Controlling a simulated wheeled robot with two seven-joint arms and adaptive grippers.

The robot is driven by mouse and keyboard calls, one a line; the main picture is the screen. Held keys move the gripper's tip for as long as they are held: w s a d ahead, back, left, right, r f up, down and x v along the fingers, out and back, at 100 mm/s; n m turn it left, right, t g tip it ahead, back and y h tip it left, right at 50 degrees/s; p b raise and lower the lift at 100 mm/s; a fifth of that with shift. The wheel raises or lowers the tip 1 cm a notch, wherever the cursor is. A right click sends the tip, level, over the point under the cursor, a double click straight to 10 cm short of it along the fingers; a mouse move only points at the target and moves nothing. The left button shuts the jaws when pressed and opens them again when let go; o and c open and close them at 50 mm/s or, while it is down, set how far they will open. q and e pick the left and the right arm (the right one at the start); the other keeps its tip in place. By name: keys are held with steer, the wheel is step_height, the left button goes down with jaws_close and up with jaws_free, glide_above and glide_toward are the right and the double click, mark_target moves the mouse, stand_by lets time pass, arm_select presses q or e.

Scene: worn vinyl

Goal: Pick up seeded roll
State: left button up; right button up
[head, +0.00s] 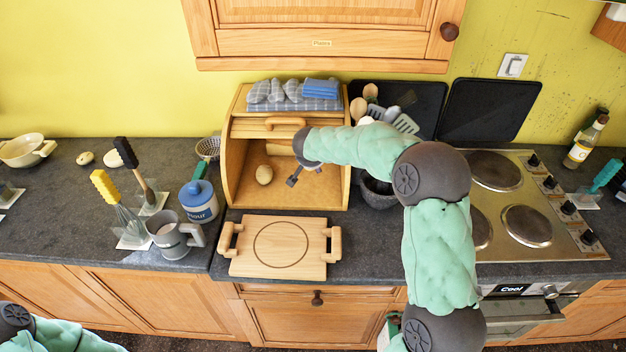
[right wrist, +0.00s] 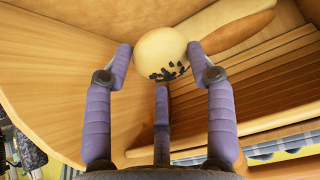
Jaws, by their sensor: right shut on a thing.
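The seeded roll (right wrist: 160,52) is round and pale, with dark seeds on the side facing the right wrist camera. My right gripper (right wrist: 160,65) is shut on it, its purple fingers at either side of the roll. In the head view my right gripper (head: 292,180) reaches into the open wooden bread box (head: 237,172) from the right. A small tan roll (head: 264,174) shows just left of its fingers there; the exact contact cannot be made out in that view. Only part of my left arm shows at the bottom left; its gripper is out of view.
A wooden board with handles (head: 279,247) lies in front of the bread box. A grey mug (head: 174,238) and a blue flour jar (head: 199,202) stand to the left. A dark bowl (head: 377,190) and the hob (head: 527,222) lie to the right. Folded cloths (head: 290,92) rest on the bread box.

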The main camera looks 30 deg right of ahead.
steer(key=s+a+r+b, duration=0.1)
steer(key=s+a+b, duration=0.6)
steer(key=s, duration=0.4)
steer(key=shift+s+a+r+b, duration=0.35)
steer(key=shift+s+a+b, duration=0.05)
steer(key=shift+b, duration=0.45)
stand_by(0.5)
